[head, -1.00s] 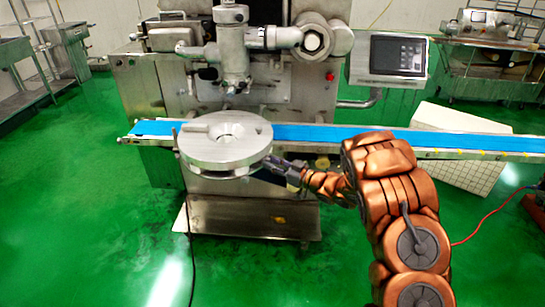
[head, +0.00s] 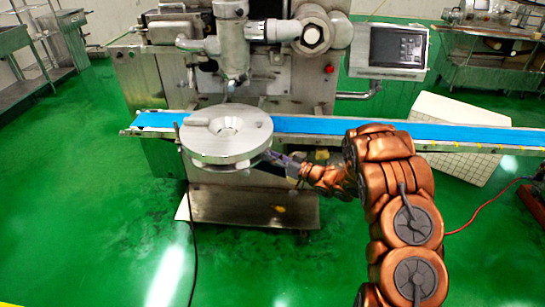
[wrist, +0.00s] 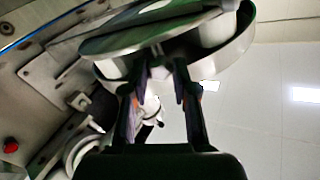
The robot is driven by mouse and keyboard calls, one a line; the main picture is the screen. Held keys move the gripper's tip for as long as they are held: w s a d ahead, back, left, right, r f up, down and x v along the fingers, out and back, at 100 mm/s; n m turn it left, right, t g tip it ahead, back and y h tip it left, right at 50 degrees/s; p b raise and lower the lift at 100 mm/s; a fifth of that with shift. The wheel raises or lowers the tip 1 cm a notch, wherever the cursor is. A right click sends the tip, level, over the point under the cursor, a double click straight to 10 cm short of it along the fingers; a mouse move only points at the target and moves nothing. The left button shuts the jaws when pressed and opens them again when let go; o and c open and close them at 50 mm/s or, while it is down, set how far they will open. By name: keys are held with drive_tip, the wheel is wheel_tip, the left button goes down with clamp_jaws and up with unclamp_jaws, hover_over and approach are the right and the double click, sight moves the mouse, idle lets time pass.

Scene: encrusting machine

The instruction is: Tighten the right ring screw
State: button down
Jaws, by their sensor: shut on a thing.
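A round grey metal ring assembly (head: 228,150) with a hole in its top stands in front of the machine. My gripper (head: 270,157) is at its right side, just under the upper rim.
A blue conveyor belt (head: 400,133) runs behind the round assembly and my arm. A metal nozzle column (head: 232,45) stands above and behind it. A control panel (head: 398,48) is at the upper right. A white crate (head: 450,165) stands right. Green floor is free at front left.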

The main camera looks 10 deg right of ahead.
drive_tip(key=shift+f, duration=0.15)
drive_tip(key=c, duration=0.9)
unclamp_jaws()
drive_tip(key=v, duration=1.2)
